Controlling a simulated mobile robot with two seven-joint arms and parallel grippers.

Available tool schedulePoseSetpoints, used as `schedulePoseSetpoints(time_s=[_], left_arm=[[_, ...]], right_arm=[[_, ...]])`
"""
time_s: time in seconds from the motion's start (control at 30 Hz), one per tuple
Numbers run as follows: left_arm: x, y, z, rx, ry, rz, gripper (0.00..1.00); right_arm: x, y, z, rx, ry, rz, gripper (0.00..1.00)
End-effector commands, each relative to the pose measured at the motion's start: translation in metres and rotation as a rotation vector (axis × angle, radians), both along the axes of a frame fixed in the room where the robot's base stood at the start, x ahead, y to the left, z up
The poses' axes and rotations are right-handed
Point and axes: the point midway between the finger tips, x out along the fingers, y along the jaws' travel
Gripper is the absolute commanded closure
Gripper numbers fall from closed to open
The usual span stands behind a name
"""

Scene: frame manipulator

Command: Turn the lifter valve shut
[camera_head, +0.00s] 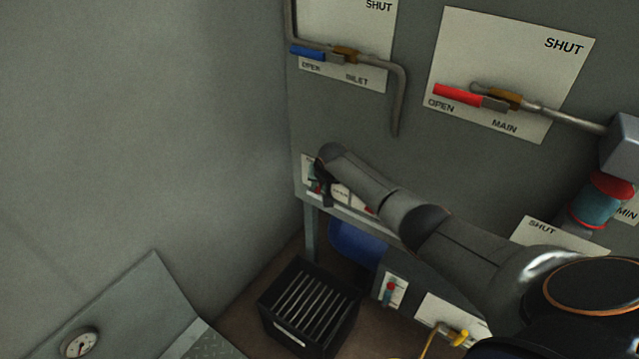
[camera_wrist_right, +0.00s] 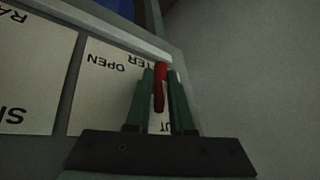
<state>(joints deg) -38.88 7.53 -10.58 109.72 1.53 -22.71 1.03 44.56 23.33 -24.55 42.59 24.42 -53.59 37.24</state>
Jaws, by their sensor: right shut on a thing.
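The lifter valve's red handle (camera_wrist_right: 159,88) is between the two green fingers of my right gripper (camera_wrist_right: 161,100) in the right wrist view. The fingers are shut on it. Its white label plate (camera_wrist_right: 97,92) appears upside down, with OPEN, the letters TER and UT readable; the rest is covered by the fingers. My left gripper is not in view.
An INLET valve with blue handle (camera_head: 308,53) and a MAIN valve with red handle (camera_head: 457,95) sit higher on the grey panel (camera_head: 420,180). A black crate (camera_head: 268,318) stands below. A grey wall (camera_head: 150,130) is close at left.

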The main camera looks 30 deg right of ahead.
Motion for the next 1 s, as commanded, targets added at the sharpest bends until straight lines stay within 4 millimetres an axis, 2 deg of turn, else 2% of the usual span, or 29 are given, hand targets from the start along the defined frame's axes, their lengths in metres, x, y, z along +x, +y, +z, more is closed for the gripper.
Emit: schedulePoseSetpoints(time_s=[0.27, 0.5, 1.0], left_arm=[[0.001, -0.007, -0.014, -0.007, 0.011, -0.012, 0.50], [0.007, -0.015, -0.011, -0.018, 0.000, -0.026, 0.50], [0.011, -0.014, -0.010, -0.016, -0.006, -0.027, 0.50]], right_arm=[[0.002, 0.001, -0.002, -0.054, 0.131, 0.000, 1.00], [0.001, 0.001, -0.002, -0.077, 0.186, 0.001, 1.00], [0.001, 0.000, -0.001, -0.084, 0.198, 0.001, 1.00]])
